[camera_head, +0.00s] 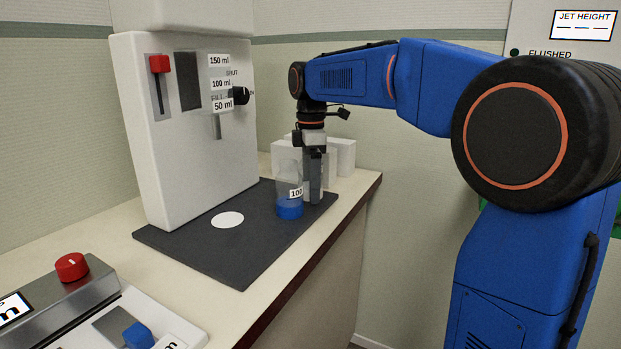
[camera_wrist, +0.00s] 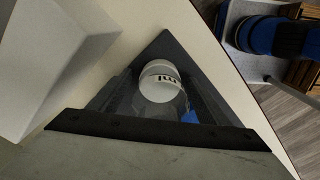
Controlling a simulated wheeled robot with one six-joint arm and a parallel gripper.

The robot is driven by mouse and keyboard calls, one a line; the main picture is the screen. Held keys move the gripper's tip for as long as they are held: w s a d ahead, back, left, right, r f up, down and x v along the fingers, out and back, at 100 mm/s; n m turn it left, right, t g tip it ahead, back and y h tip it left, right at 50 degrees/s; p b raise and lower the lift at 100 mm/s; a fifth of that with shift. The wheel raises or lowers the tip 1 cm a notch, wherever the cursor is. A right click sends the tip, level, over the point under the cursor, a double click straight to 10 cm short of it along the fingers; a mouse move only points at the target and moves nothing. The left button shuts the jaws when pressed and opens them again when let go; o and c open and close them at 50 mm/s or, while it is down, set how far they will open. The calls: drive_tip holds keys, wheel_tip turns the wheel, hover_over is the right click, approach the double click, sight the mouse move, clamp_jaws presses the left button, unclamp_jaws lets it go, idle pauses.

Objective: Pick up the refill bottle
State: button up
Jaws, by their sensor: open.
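The refill bottle (camera_head: 289,205) stands upright on the dark mat, clear above with blue liquid at the bottom and a white label reading 100. My gripper (camera_head: 314,192) points down just right of the bottle, its fingers low beside it. In the wrist view the bottle (camera_wrist: 160,82) shows as a pale round shape with part of its label, between my two open fingers (camera_wrist: 162,97). I cannot tell whether either finger touches it.
A white dispenser (camera_head: 190,130) with a red slider and black knob stands left of the bottle. The dark mat (camera_head: 240,260) is clear in front, apart from a white disc (camera_head: 227,220). White blocks (camera_head: 345,156) stand behind my gripper. The counter edge (camera_head: 345,214) runs close on the right.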

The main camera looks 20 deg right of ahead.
drive_tip(key=c, duration=1.2)
drive_tip(key=shift+r, duration=0.15)
